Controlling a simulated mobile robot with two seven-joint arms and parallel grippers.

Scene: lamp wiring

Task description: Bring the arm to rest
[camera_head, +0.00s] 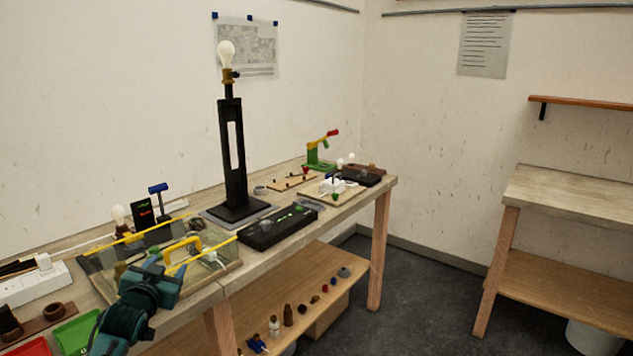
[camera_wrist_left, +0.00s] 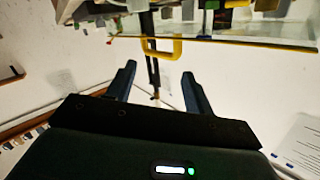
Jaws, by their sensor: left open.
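My left arm comes in from the lower left in the head view, over the front edge of the workbench. Its teal left gripper (camera_head: 165,270) is at the bench's near part, in front of a glass-like tray with yellow edges (camera_head: 225,262). In the left wrist view the two fingers of the gripper (camera_wrist_left: 158,76) stand apart with nothing between them. A yellow handle (camera_wrist_left: 177,50) shows beyond the fingertips; it also shows in the head view (camera_head: 192,240). Whether the gripper touches the tray cannot be told. My right gripper is not in view.
A tall black lamp (camera_head: 232,150) with a bulb stands at the bench's middle. A white power strip (camera_head: 35,284), a green bin (camera_head: 76,333) and a red bin (camera_head: 30,348) are at the left. Open floor (camera_head: 425,285) lies right of the bench.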

